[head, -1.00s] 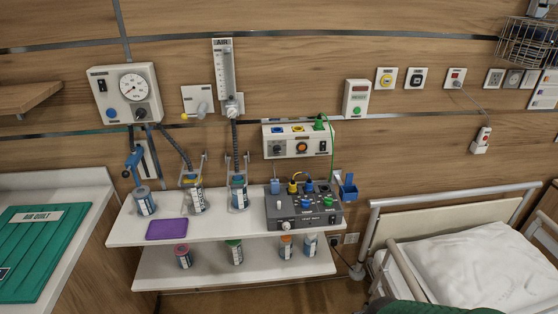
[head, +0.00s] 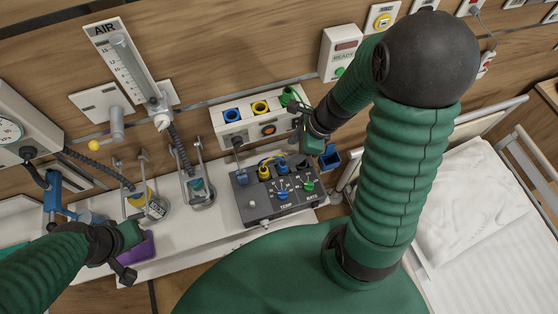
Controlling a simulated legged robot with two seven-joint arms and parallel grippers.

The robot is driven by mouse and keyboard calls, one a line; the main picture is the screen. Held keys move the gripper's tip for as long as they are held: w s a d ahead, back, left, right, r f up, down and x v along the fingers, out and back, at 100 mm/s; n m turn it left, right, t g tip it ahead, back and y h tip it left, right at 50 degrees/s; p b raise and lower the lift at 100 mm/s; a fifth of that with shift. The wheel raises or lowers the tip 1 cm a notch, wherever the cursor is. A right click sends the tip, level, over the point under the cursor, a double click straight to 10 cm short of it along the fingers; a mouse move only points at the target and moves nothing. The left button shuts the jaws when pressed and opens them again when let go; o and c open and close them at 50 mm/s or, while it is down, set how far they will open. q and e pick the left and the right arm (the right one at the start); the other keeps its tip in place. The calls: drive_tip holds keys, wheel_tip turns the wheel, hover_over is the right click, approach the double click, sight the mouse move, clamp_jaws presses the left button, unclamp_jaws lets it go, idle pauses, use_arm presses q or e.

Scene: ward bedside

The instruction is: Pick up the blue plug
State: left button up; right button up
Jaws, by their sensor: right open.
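My left gripper (head: 125,268) is at the lower left, over the shelf by the purple pad, well away from the plug. Its jaw opening is unclear.
The wall panel (head: 222,132) with blue and yellow sockets and a green plug is just behind the box. A blue holder (head: 330,158) stands at right. Canisters in wire holders (head: 200,190) are left of the box. The purple pad (head: 138,248) lies on the shelf (head: 190,238).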

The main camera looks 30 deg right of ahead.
sight(284, 162)
drive_tip(key=w+f, duration=0.1)
drive_tip(key=f, duration=0.1)
drive_tip(key=w+f+b, duration=0.1)
drive_tip(key=f, duration=0.2)
drive_tip(key=w+f, duration=0.1)
drive_tip(key=f, duration=0.2)
drive_tip(key=shift+f+b, duration=0.25)
drive_tip(key=shift+b, duration=0.1)
drive_tip(key=shift+s+a+f+b, duration=0.1)
drive_tip(key=shift+a+f+b, duration=0.1)
drive_tip(key=shift+f, duration=0.4)
drive_tip(key=shift+s+a+f+b, duration=0.1)
drive_tip(key=shift+a+f+b, duration=0.1)
drive_tip(key=shift+f, duration=0.4)
drive_tip(key=shift+a+f, duration=0.2)
drive_tip(key=shift+a, duration=0.05)
drive_tip(key=shift+w+a, duration=0.15)
drive_tip(key=shift+a, duration=0.1)
drive_tip(key=shift+w, duration=0.15)
drive_tip(key=shift+c, duration=0.5)
drive_tip(key=shift+f, duration=0.1)
drive_tip(key=shift+c, duration=1.3)
drive_tip(key=shift+d, duration=0.25)
drive_tip(key=c, duration=0.7)
use_arm(q)
drive_tip(key=x, duration=0.3)
drive_tip(key=shift+s+d, duration=0.2)
drive_tip(key=shift+d, duration=0.1)
use_arm(e)
clamp_jaws()
